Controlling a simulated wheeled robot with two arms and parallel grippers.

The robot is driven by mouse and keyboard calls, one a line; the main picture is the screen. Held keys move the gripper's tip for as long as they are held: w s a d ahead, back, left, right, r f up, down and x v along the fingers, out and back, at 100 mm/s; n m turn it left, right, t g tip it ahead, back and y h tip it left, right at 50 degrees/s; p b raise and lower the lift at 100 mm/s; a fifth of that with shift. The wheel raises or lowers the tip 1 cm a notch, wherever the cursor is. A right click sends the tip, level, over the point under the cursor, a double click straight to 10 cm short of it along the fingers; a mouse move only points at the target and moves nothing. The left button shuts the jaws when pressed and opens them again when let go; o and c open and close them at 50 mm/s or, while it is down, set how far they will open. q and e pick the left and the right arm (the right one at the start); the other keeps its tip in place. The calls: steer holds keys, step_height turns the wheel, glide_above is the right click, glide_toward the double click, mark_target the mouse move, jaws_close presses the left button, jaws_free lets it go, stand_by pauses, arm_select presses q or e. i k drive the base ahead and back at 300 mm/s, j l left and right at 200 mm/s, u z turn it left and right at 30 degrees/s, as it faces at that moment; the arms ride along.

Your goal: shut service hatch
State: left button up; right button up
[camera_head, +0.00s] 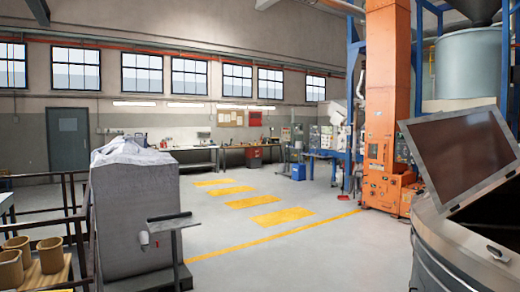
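An orange bucket elevator column (388,85) stands at the right of the middle, some way off. A small dark panel (377,151) shows low on its front; it is too small to tell whether this is the service hatch or whether it is open. At the near right, a framed brown lid (460,155) stands tilted up over a grey metal container (455,245), leaving its top open. I cannot tell whether this lid is the service hatch. Neither of my grippers is in view.
A grey covered block (135,215) stands at the near left, with a dark-topped stand (170,222) before it. Brown cups (12,268) sit behind railings at the left edge. Open floor (285,255) with yellow markings (270,218) lies between the block and the elevator.

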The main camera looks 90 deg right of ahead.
mark_target(462, 156)
steer(key=l+z, duration=0.1)
steer(key=z, duration=2.65)
steer(key=i+l+z, duration=0.3)
steer(key=i, duration=1)
steer(key=i+z, duration=0.25)
steer(key=i, duration=4.45)
steer(key=i+z, duration=0.15)
steer(key=z, duration=0.25)
steer(key=i+z, duration=0.15)
steer(key=z, duration=0.25)
steer(key=i+j+z, duration=0.1)
steer(key=z, duration=0.3)
steer(key=i+j+z, duration=0.15)
steer(key=z, duration=0.3)
steer(key=i+j+z, duration=0.15)
steer(key=z, duration=2.15)
steer(key=k+j, duration=0.15)
steer(key=j, duration=0.15)
steer(key=k+j, duration=0.1)
steer(key=j, duration=0.25)
steer(key=k+j, duration=0.15)
steer(key=j, duration=0.15)
steer(key=k+j, duration=0.15)
steer(key=j, duration=0.2)
steer(key=i+l, duration=0.1)
steer(key=l, duration=0.6)
steer(key=i, duration=0.05)
